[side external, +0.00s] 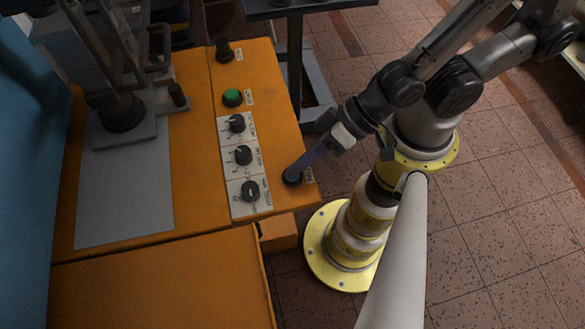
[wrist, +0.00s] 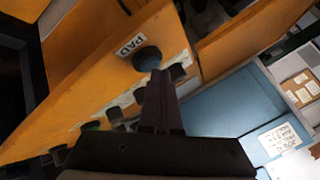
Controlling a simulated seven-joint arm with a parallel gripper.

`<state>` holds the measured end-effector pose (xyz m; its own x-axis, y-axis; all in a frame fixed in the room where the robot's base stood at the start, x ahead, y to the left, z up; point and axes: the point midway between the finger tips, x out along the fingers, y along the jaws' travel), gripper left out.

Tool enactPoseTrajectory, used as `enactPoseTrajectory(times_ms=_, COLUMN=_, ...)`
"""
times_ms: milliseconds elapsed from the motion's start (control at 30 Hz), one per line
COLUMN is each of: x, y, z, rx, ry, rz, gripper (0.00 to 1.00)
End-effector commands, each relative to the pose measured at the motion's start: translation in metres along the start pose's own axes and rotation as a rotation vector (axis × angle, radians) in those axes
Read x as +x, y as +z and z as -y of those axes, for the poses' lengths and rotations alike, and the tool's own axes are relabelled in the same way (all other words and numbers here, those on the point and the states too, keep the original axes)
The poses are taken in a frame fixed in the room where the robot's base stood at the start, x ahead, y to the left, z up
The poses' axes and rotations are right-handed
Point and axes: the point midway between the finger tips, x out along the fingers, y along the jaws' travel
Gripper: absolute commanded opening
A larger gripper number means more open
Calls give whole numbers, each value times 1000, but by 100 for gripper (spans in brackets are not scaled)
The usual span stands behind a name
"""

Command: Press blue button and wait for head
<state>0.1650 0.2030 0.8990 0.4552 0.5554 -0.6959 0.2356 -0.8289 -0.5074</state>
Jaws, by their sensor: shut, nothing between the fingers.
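A round, very dark button (side external: 292,177) sits at the right front corner of the orange panel. Its colour looks nearly black, and I see no plainly blue button. In the wrist view this dark button (wrist: 147,59) is beside a "PAD" label. My gripper (side external: 298,168) is shut and empty, with its fingertips right at the button in the side view. In the wrist view the gripper (wrist: 161,78) has its tips just below the button. I cannot tell whether they touch it. A dark machine part (side external: 122,112), possibly the head, stands on a grey plate.
The orange panel (side external: 193,85) carries several black knobs on pale labels, a green button (side external: 233,97) and another dark button (side external: 224,52) at the back. A blue wall (side external: 28,150) borders the left. The tiled floor (side external: 500,200) is clear on the right.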

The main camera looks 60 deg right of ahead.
Motion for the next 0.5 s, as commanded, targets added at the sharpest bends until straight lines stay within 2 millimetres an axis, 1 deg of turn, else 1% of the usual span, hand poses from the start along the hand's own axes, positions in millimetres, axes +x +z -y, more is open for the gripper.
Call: enactPoseTrajectory(times_ms=500, x=-13, y=-8, z=8, rx=0, ry=2, rz=2, gripper=0)
